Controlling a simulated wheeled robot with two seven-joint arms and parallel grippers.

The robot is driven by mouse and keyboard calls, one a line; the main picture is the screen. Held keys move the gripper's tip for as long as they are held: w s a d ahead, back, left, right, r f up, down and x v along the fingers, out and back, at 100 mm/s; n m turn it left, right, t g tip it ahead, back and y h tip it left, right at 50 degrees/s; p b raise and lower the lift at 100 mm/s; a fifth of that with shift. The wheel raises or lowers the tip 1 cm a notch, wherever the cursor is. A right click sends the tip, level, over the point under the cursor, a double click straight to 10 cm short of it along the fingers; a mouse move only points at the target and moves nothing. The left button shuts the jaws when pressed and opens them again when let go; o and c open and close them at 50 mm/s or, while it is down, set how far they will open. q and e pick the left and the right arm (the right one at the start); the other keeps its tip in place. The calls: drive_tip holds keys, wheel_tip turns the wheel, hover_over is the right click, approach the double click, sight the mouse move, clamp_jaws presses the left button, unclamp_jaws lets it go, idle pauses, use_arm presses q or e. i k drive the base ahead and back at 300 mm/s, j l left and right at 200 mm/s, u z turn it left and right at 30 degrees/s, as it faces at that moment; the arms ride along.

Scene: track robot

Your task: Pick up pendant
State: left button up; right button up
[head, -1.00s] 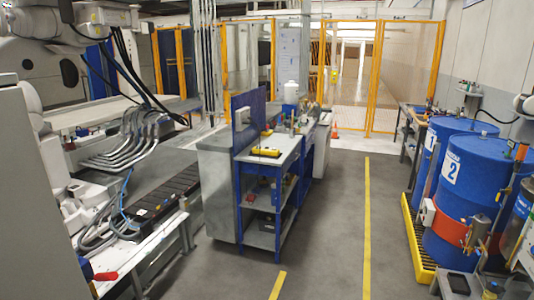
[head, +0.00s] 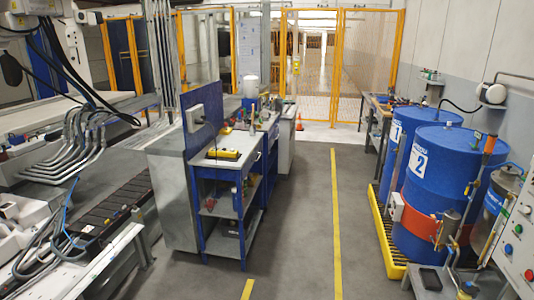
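A yellow object with a dark part (head: 222,154), possibly the pendant, lies flat on the top of the blue-framed workbench (head: 208,162), near its front edge. It is too small to make out in detail. A grey box (head: 195,118) is fixed to the blue upright panel (head: 204,128) at the bench's left side. Neither of my grippers is in view.
Blue drums (head: 432,190) stand on a yellow spill pallet (head: 392,262) at right, beside a panel with buttons (head: 518,245). A conveyor (head: 100,215) and machinery fill the left. The grey floor (head: 300,215) with yellow lines is open between. A fence (head: 310,65) closes the back.

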sight(228, 154)
drive_tip(key=i+z, duration=0.45)
drive_tip(key=i, duration=1.9)
drive_tip(key=i+u, duration=0.25)
drive_tip(key=i, duration=0.45)
drive_tip(key=i+l+u, duration=0.25)
drive_tip(key=i, duration=0.45)
drive_tip(key=i+j+u, duration=0.1)
drive_tip(key=i+u, duration=0.65)
drive_tip(key=u, duration=0.15)
drive_tip(key=i+l+u, duration=0.15)
drive_tip(key=i+u, duration=0.3)
drive_tip(key=k, duration=0.05)
